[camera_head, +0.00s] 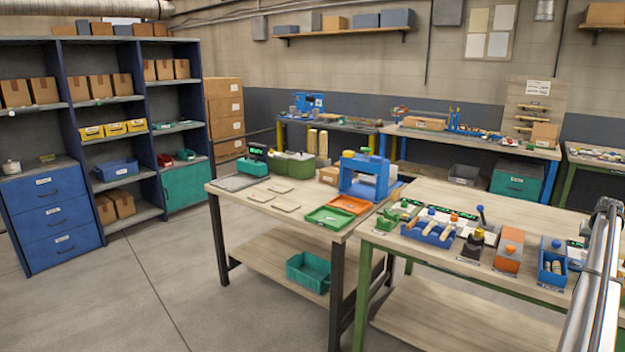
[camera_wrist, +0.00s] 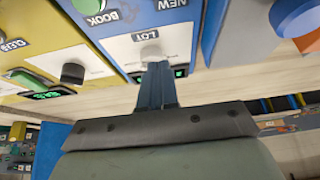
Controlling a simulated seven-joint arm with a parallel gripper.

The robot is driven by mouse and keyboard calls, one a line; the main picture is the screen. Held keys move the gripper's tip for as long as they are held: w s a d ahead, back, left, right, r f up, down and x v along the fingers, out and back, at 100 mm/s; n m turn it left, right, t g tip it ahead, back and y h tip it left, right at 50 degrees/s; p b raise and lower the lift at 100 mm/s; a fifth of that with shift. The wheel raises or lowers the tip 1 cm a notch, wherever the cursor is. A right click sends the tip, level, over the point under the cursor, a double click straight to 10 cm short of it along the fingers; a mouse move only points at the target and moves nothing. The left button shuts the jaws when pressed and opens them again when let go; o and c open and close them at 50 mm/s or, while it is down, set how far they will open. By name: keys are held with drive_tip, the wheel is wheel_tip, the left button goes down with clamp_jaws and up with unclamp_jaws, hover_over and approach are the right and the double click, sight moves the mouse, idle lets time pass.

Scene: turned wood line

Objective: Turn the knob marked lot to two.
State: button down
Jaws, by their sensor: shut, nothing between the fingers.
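In the wrist view, a small pale knob (camera_wrist: 150,51) sits on a white plate marked LOT (camera_wrist: 122,48), on the front of a blue unit (camera_wrist: 147,18). The lettering appears upside down. My gripper (camera_wrist: 156,66) is shut and empty, with its dark fingertips right by the knob. I cannot tell whether they touch it. The fingers cover part of a green-lit display (camera_wrist: 181,72) beside the knob, so its reading is hidden. The knob's pointer and setting cannot be made out. In the head view I cannot pick out this knob or my gripper.
In the head view, a workbench (camera_head: 432,198) holds several coloured units. Bare floor (camera_head: 150,275) lies left.

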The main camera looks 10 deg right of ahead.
drive_tip(key=shift+r, duration=1.7)
drive_tip(key=shift+s+d+f, duration=0.3)
drive_tip(key=shift+d+f, duration=0.05)
drive_tip(key=shift+f, duration=0.65)
drive_tip(key=shift+s+d+f, duration=0.35)
drive_tip(key=shift+d+f, duration=0.05)
drive_tip(key=shift+f, duration=0.6)
drive_tip(key=shift+s+d+f, duration=0.3)
drive_tip(key=shift+d+f, duration=0.05)
drive_tip(key=shift+f, duration=0.65)
drive_tip(key=shift+w+d, duration=0.1)
drive_tip(key=shift+w, duration=0.3)
drive_tip(key=shift+w+a, duration=0.4)
drive_tip(key=shift+a, duration=0.2)
drive_tip(key=shift+w+a, duration=0.25)
drive_tip(key=shift+w, duration=0.15)
drive_tip(key=shift+s+a, duration=0.1)
drive_tip(key=shift+a, duration=0.05)
drive_tip(key=shift+s+a, duration=0.1)
drive_tip(key=shift+a, duration=0.1)
